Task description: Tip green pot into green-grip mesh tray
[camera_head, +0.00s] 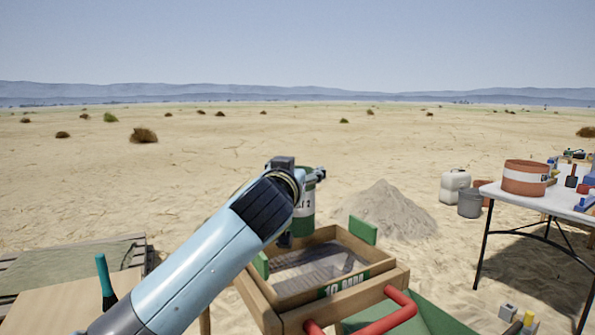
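The green pot (305,212), with a white label band, is upright at the far left corner of the green-grip mesh tray. My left arm's wrist covers its left side. The mesh tray (347,241) is a square wooden frame with green grips on its left and far right sides and a green label in front. Its visible mesh looks empty. My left gripper (318,174) is at the pot, mostly hidden behind my wrist; dark parts show beside the pot. I cannot tell whether its fingers are closed on the pot or whether the pot is lifted. My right gripper is out of view.
The tray rests on a larger wooden frame (391,277) with red handles (386,322), above a green surface (430,318). A sand heap (385,208) lies behind. A white table (520,197) with a terracotta-coloured tub (526,178) stands right. A wooden board (60,305) is lower left.

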